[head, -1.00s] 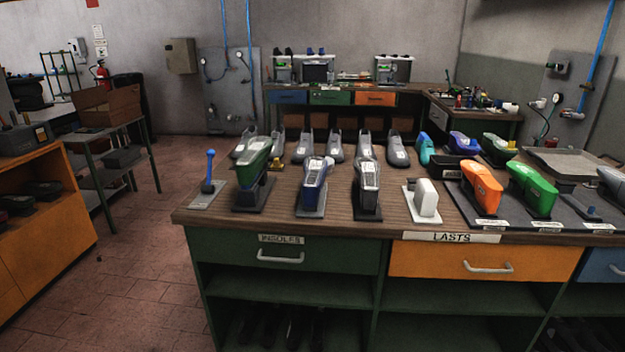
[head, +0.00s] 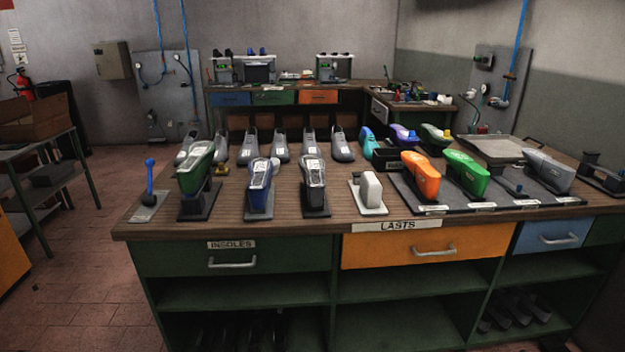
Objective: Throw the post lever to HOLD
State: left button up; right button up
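A blue lever with a round knob (head: 150,176) stands nearly upright on a small grey plate (head: 147,212) at the left front corner of the workbench. Whether this is the post lever is not shown; I can read no HOLD mark on it. Neither of my grippers is in the head view.
The wooden bench (head: 230,208) carries several shoe lasts on stands, with an orange last (head: 420,174) and a green last (head: 466,174) at the right. Drawers marked INSOLES and LASTS face me. A grey shelf table (head: 40,165) stands at the left. Brick floor (head: 90,270) between is clear.

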aim_at(150, 162)
jog(key=i+j, duration=0.3)
jog(key=i+j+z, duration=0.1)
jog(key=i+j, duration=0.2)
jog(key=j, duration=0.15)
jog(key=i+j, duration=0.3)
jog(key=i+j+z, duration=0.1)
jog(key=i+j, duration=0.2)
jog(key=j, duration=0.15)
jog(key=i+j, duration=0.25)
jog(key=j, duration=0.15)
jog(key=i+j+z, duration=0.15)
jog(key=i+j, duration=0.15)
jog(key=j, duration=0.15)
jog(key=i+j, duration=0.25)
jog(key=j, duration=0.15)
